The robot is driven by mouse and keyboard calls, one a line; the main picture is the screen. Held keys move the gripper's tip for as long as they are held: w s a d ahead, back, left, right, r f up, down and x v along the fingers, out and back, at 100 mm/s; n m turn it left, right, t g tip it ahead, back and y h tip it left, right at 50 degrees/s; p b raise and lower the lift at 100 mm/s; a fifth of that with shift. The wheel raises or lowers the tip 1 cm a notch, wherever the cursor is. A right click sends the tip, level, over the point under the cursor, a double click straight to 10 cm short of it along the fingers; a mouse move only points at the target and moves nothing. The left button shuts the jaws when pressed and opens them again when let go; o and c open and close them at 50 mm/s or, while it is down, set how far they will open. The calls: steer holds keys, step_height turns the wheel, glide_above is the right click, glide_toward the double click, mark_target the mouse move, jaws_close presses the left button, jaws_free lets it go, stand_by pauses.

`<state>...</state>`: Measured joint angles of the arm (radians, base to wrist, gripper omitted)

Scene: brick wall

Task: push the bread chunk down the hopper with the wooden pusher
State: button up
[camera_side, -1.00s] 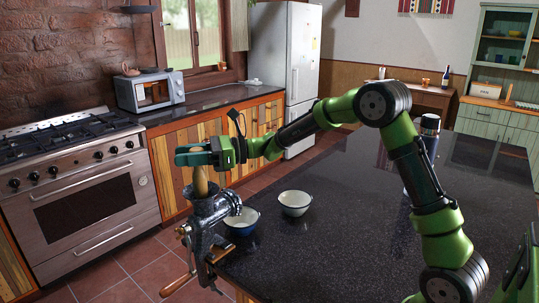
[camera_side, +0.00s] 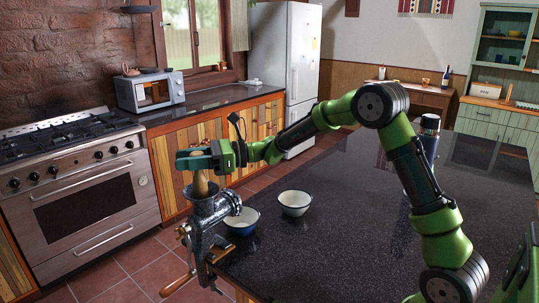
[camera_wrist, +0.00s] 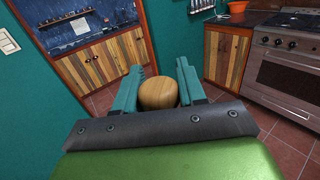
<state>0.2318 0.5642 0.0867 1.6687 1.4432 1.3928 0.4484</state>
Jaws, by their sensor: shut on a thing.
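The wooden pusher (camera_side: 201,184) stands upright with its lower end in the hopper mouth of the metal grinder (camera_side: 204,210), at the counter's front left corner. My gripper (camera_side: 197,161) is shut on the pusher's top, right above the hopper. In the wrist view the pusher's round top (camera_wrist: 158,93) sits between the two teal fingers. The bread chunk does not show; the hopper walls hide what is inside.
A dark blue flask (camera_side: 429,138) stands behind my arm. The grinder's wooden-handled crank (camera_side: 178,284) hangs off the counter edge.

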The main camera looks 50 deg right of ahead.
steer(key=shift+f, duration=1.4)
stand_by(6.6)
